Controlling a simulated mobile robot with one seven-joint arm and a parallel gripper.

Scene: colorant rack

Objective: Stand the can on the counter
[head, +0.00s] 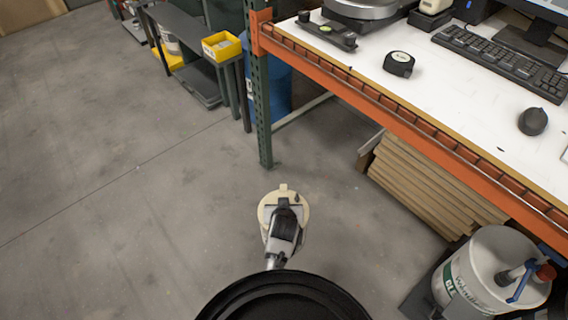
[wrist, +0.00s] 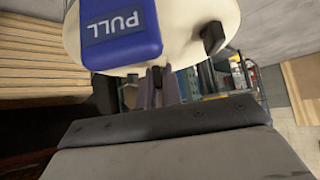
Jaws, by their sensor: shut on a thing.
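The can (head: 303,215) shows in the head view as a round cream shape low in the middle, above the floor and partly hidden by my gripper. The white counter (head: 440,105) with an orange front beam is to the right of the can, in the head view.
On the counter are a keyboard (head: 500,62), a mouse (head: 533,121), a tape measure (head: 398,64) and a level (head: 326,30). A green post (head: 262,110) stands at its left corner. Stacked boards (head: 425,185) and a white bucket (head: 485,270) are below. Left floor is clear.

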